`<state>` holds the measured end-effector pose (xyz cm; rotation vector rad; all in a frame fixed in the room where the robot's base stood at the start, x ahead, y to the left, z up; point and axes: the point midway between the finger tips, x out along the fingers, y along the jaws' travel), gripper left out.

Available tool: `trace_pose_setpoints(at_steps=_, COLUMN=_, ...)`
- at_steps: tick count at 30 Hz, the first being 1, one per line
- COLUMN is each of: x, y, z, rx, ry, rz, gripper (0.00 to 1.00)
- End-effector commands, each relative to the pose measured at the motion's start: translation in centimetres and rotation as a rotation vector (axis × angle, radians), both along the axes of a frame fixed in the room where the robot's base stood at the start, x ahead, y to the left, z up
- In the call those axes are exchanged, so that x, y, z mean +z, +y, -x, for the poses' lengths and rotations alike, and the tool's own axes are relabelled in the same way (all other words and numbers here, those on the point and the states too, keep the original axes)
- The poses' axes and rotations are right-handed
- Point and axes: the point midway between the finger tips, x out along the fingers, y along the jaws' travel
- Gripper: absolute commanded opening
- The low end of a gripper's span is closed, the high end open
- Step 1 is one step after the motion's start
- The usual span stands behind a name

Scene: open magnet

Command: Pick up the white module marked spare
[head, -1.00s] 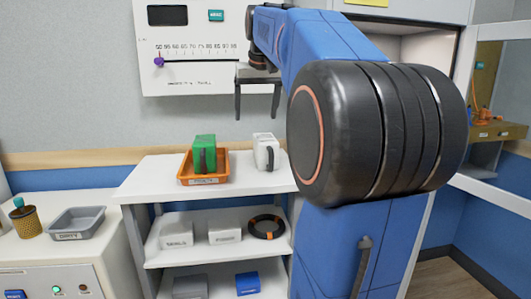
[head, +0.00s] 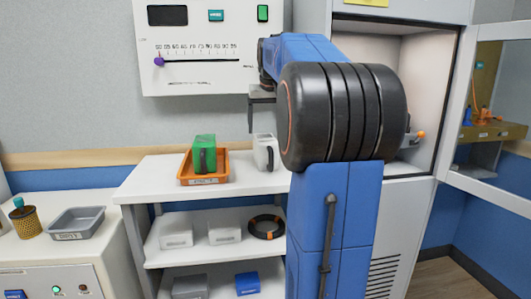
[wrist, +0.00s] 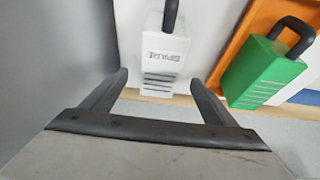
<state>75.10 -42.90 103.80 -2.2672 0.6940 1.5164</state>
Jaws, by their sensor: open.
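The white module (head: 265,152) stands on the top of the white shelf unit, right of the orange tray. In the wrist view the white module (wrist: 165,52) shows the word SPARE, with a dark handle at the top of the picture. My gripper (wrist: 160,85) is open and empty, its two fingers on either side of the module's lower end in the picture; it does not appear to touch it. In the head view one finger of my gripper (head: 251,118) hangs above and just left of the module. My arm hides the other finger.
A green module (head: 204,153) with a dark handle sits in the orange tray (head: 203,181), close on the left. Grey and white boxes, a blue box and a dark ring (head: 267,227) lie on lower shelves. A grey tray (head: 77,223) stands on the left cabinet. A wall panel (head: 200,45) hangs behind.

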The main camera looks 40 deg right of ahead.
Motion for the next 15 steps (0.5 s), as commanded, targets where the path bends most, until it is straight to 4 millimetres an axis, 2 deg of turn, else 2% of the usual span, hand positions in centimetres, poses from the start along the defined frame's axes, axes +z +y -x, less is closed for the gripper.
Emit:
trace_pose_setpoints(at_steps=3, x=-1.1, y=-0.2, z=-0.4, rx=0.000, ry=0.001, rz=-0.001, gripper=0.80)
trace_pose_setpoints(at_steps=11, x=-2.2, y=-0.4, z=-0.7, rx=0.000, ry=0.001, rz=-0.001, gripper=0.80)
trace_pose_setpoints(at_steps=15, x=-3.8, y=-0.7, z=-1.1, rx=0.000, ry=0.002, rz=-0.001, gripper=0.80)
